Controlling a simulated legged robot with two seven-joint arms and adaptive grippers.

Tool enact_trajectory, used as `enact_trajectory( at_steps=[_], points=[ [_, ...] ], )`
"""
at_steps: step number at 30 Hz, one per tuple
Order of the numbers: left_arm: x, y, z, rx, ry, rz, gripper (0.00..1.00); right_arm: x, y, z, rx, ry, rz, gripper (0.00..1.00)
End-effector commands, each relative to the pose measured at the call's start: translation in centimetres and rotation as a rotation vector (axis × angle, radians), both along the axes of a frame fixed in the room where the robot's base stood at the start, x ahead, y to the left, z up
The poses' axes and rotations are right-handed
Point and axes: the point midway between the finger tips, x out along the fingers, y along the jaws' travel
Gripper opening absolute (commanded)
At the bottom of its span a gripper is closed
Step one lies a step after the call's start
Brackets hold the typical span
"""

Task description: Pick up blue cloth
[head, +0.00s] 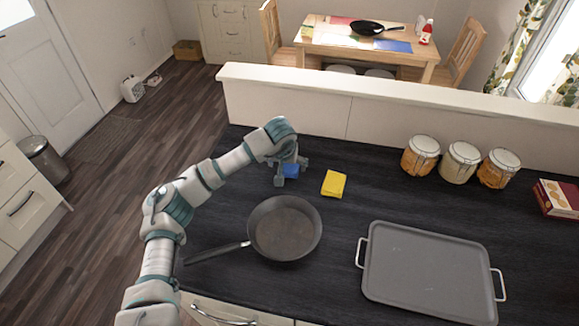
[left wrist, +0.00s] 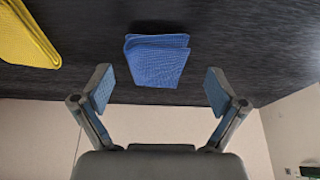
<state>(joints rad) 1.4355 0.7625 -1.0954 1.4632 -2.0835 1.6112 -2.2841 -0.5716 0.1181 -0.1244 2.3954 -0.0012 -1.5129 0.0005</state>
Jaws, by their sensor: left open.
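The folded blue cloth (head: 291,171) lies on the dark countertop, partly hidden by my left gripper (head: 291,173) in the head view. In the left wrist view the blue cloth (left wrist: 157,60) shows whole, ahead of the fingertips and roughly centred between them. My left gripper (left wrist: 158,90) is open and empty, with one finger to each side of the cloth's line. I cannot tell how far above the counter the fingertips are. My right gripper is in neither view.
A folded yellow cloth (head: 333,184) lies just right of the blue one. A frying pan (head: 285,229) and a grey tray (head: 430,273) are nearer. Three jars (head: 459,162) stand at right. A low white wall (head: 400,105) borders the counter's back.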

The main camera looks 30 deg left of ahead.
Motion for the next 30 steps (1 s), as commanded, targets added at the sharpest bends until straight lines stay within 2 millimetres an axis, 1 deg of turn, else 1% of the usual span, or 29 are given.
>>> enact_trajectory(
  at_steps=[1,4,12,14,15,17,18,19,20,22,23,30],
  points=[
    [0.3,0.1,-1.0,-0.001,0.003,0.001,0.96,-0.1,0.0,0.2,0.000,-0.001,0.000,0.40],
    [0.7,0.1,-1.8,0.001,0.001,-0.001,0.96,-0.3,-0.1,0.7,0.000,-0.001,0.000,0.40],
    [0.7,0.1,-1.9,0.002,-0.001,-0.001,0.96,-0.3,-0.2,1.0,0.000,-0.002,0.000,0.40],
    [0.8,0.1,-1.9,0.001,-0.001,-0.001,0.81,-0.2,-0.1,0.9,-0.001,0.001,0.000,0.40],
    [0.8,0.2,-1.9,0.001,-0.001,-0.001,0.71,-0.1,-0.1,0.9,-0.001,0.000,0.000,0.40],
    [0.8,0.2,-2.0,0.000,0.000,0.000,0.56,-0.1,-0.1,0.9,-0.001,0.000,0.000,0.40],
    [0.8,0.2,-2.0,0.000,0.000,0.000,0.46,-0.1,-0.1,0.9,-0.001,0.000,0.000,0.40],
    [0.8,0.2,-2.0,0.000,0.000,0.000,0.38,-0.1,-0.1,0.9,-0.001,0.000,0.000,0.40],
    [0.8,0.2,-2.0,0.000,0.000,0.000,0.34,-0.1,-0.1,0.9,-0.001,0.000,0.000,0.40],
    [0.8,0.2,-2.0,0.000,0.000,0.000,0.34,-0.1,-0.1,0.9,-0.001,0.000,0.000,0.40],
    [0.8,0.2,-2.0,0.000,0.000,0.000,0.29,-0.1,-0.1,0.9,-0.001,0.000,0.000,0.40],
    [0.8,0.3,-1.9,0.002,0.001,0.001,0.28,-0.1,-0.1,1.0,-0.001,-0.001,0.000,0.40]
  ],
)
